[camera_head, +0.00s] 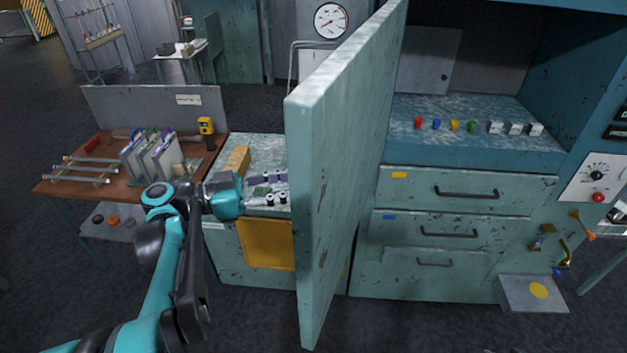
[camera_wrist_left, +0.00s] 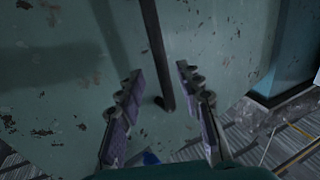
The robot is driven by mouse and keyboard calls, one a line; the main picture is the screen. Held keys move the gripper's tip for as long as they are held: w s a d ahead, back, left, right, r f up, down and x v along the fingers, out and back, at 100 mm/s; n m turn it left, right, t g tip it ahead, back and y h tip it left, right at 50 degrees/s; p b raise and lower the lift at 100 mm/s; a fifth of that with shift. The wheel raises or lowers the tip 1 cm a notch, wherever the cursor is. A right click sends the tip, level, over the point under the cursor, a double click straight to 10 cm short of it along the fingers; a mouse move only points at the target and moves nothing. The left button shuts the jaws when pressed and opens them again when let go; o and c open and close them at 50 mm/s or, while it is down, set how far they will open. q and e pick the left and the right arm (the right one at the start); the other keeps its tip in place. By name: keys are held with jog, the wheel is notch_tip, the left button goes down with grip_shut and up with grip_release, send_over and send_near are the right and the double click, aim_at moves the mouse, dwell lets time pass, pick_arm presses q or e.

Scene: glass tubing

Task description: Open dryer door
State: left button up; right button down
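A large worn pale-teal door (camera_head: 340,150) stands swung out from the cabinet, nearly edge-on to the head camera. I take it for the dryer door. My left gripper (camera_head: 278,186) is at the left of it, close to its outer face. In the left wrist view the left gripper (camera_wrist_left: 159,78) is open, with its purple-padded fingers apart. A dark bar handle (camera_wrist_left: 156,50) on the teal door surface (camera_wrist_left: 60,75) runs down between the fingers, with no clear contact. The handle is hidden in the head view. My right gripper is not in view.
The cabinet's shelf (camera_head: 470,125) bears several coloured pieces, with drawers (camera_head: 455,188) below. A brown workbench (camera_head: 105,190) with racks and a yellow device (camera_head: 206,127) stands left. A low counter (camera_head: 260,150) is behind the left gripper. The floor in front is clear.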

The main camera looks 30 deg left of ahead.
pick_arm(q)
jog(key=v, duration=0.7)
jog(key=shift+d, duration=0.1)
